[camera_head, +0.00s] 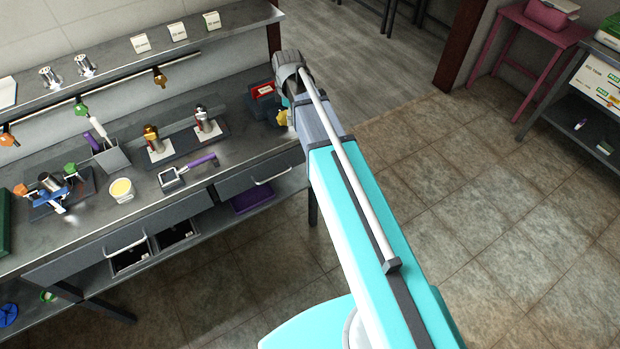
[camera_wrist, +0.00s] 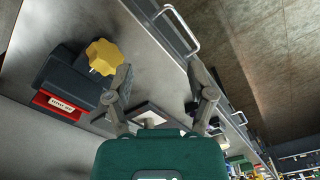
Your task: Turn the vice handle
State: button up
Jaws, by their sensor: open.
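A dark block with a red, labelled front (camera_wrist: 62,104) lies at the left in the wrist view, and I take it for the vice. Its yellow lobed knob (camera_wrist: 103,56), which looks like the handle, sticks out from its upper right. In the head view the red and black block (camera_head: 262,92) and yellow knob (camera_head: 283,118) sit at the bench's right end, partly behind my arm. My gripper (camera_wrist: 160,68) is open with nothing between its fingers. In the picture the knob is just left of the left fingertip; whether they touch is unclear. The head view mostly hides my gripper.
A shelf (camera_head: 130,58) runs along the wall above. The tiled floor (camera_head: 500,200) at right is clear.

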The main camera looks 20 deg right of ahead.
jog(key=s+f+m+b, duration=0.4)
jog(key=s+m, duration=0.3)
jog(key=s, duration=0.2)
jog(key=s+f+m+b, duration=0.4)
jog(key=s+m, duration=0.2)
jog(key=s, duration=0.3)
jog(key=shift+d+f+m, duration=0.3)
jog(key=shift+d+m, duration=0.05)
jog(key=shift+m, duration=0.05)
notch_tip(320, 180, up, 13)
jog(key=m+p, duration=1.3)
jog(key=m, duration=0.2)
send_over(284, 112)
jog(key=shift+r, duration=0.15)
notch_tip(284, 112, down, 14)
jog(key=b, duration=1.3)
jog(key=shift+r+b, duration=0.1)
jog(key=shift+b, duration=0.25)
